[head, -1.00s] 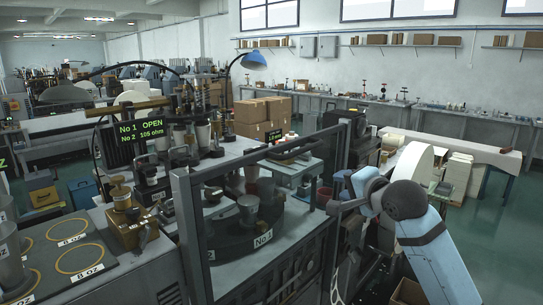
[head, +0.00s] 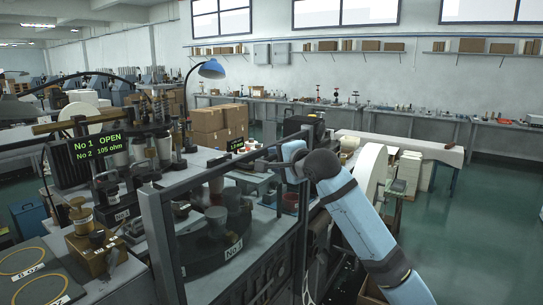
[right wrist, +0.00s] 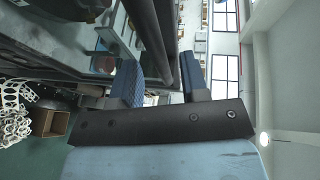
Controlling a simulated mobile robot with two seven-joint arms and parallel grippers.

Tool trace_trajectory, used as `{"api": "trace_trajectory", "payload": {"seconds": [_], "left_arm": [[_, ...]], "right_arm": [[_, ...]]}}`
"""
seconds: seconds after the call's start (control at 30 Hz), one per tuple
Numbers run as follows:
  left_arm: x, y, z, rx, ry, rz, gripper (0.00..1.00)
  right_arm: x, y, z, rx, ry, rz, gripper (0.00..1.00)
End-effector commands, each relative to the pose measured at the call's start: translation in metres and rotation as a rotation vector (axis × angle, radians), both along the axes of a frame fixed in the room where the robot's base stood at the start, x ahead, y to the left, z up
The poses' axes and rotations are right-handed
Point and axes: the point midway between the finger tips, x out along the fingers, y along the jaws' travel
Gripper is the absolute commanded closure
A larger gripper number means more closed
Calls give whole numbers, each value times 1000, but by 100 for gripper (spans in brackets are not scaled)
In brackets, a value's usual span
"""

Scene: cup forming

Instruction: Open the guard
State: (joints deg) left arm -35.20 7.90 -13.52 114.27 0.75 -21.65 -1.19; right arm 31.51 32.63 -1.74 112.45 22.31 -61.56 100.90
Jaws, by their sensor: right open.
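The guard (head: 153,240) is a dark upright frame with a see-through panel. It stands in front of the round turret marked No.1 (head: 207,254). My right gripper (head: 277,163) is at the upper right part of the guard, by its top bar and right post. In the right wrist view my right gripper (right wrist: 160,82) has its two blue-padded fingers apart, with a dark bar of the frame (right wrist: 150,38) running between or just beyond them. I cannot tell whether they touch it. My left gripper is not in view.
A display (head: 97,146) reads No 1 OPEN, No 2 105 ohm. A brass unit (head: 92,245) and a plate with yellow rings (head: 22,262) lie left of the guard. Green floor (head: 470,230) is clear at right.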

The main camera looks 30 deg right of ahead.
Motion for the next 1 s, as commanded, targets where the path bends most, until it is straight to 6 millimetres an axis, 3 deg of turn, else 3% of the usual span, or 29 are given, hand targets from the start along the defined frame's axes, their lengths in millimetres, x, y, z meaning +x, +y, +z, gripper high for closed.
{"api": "trace_trajectory", "payload": {"seconds": [0.2, 0.57, 0.77, 1.0], "left_arm": [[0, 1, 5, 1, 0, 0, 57], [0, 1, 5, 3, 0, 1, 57], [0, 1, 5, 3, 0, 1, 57], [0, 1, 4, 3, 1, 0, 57]], "right_arm": [[25, -1, -4, 0, 0, -1, 59], [30, 0, -6, -1, 0, 0, 59], [30, 0, -6, -1, 0, 0, 100], [30, 0, -8, 0, 1, 0, 100]]}}
